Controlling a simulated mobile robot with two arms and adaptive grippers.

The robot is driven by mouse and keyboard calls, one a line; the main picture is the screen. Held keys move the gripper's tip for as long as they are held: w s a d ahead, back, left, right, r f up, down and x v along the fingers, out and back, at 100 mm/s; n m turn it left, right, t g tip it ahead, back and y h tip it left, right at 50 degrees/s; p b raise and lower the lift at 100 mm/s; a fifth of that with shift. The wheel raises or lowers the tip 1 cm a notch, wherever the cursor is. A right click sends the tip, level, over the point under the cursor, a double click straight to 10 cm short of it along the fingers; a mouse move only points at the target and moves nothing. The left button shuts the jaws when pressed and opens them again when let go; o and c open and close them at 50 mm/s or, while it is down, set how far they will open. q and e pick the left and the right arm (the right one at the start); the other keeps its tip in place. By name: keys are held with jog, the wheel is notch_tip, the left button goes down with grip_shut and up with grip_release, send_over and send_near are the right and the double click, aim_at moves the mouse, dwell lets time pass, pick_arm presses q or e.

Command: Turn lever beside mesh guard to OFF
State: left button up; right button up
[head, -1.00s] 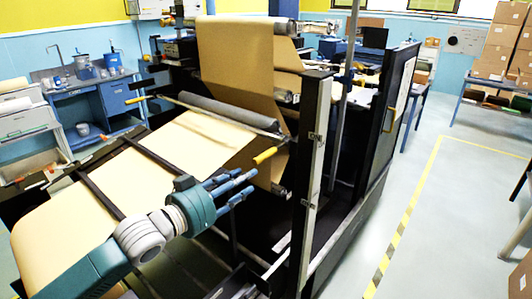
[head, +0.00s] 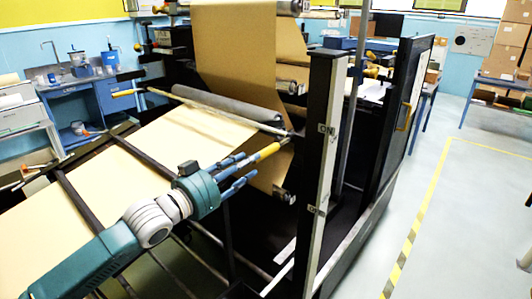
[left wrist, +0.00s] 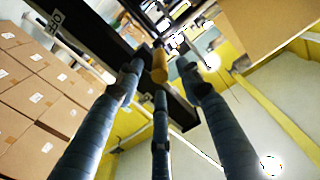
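A lever with a yellow-orange grip (head: 268,151) sticks out toward the left from the machine frame, below the grey roller's right end. My left gripper (head: 246,170) reaches in from the lower left with its blue fingers spread. The grip's end is close to the fingertips. In the left wrist view the grip (left wrist: 160,65) shows beyond and between the spread fingers (left wrist: 160,80); I cannot tell whether any finger touches it. A small white label with dark letters (left wrist: 57,22) is on the black beam there, not clearly readable. My right gripper is not in view. I cannot make out the mesh guard for certain.
A black post with a pale strip (head: 325,170) stands just right of the lever. Brown kraft paper (head: 235,60) hangs behind it, and a paper web (head: 170,150) slopes down to the left. Open floor (head: 450,220) lies right of the machine, with yellow-black tape.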

aim_at(266, 153)
pick_arm(q)
jog(key=p+x, duration=0.1)
jog(key=x, duration=0.7)
jog(key=shift+d+r+p, duration=0.1)
jog(key=shift+p, duration=0.3)
grip_shut()
